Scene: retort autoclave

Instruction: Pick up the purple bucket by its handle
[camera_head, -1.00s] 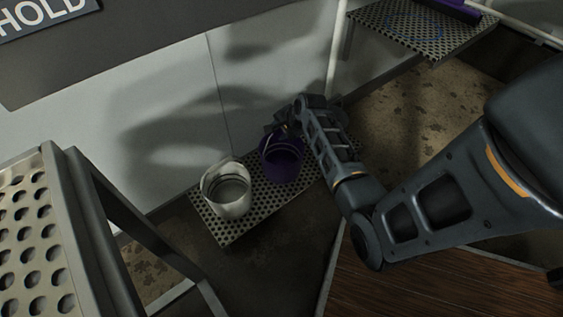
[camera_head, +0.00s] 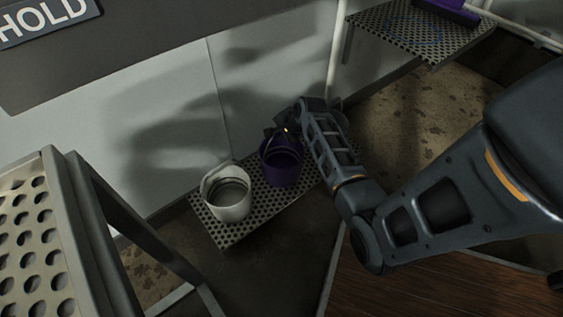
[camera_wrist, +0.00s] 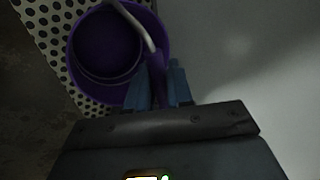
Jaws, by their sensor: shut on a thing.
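The purple bucket (camera_head: 281,168) stands upright on a low perforated metal platform (camera_head: 221,234), beside the wall. It also shows in the wrist view (camera_wrist: 81,45), where I look down into its dark inside. Its handle (camera_wrist: 138,22), pale along part of its length and purple at the grip, is raised and runs to my gripper. My gripper (camera_wrist: 159,84) is shut on the purple grip of the handle, at the bucket's rim side. In the head view my gripper (camera_head: 277,132) is small and dark above the bucket, so the fingers are hard to make out.
A white bucket (camera_head: 229,201) stands just left of the purple one on the same platform. A perforated metal table (camera_head: 29,176) is at the left front. Another perforated shelf (camera_head: 408,31) with a purple object (camera_head: 449,10) is at the upper right. The wall is close behind.

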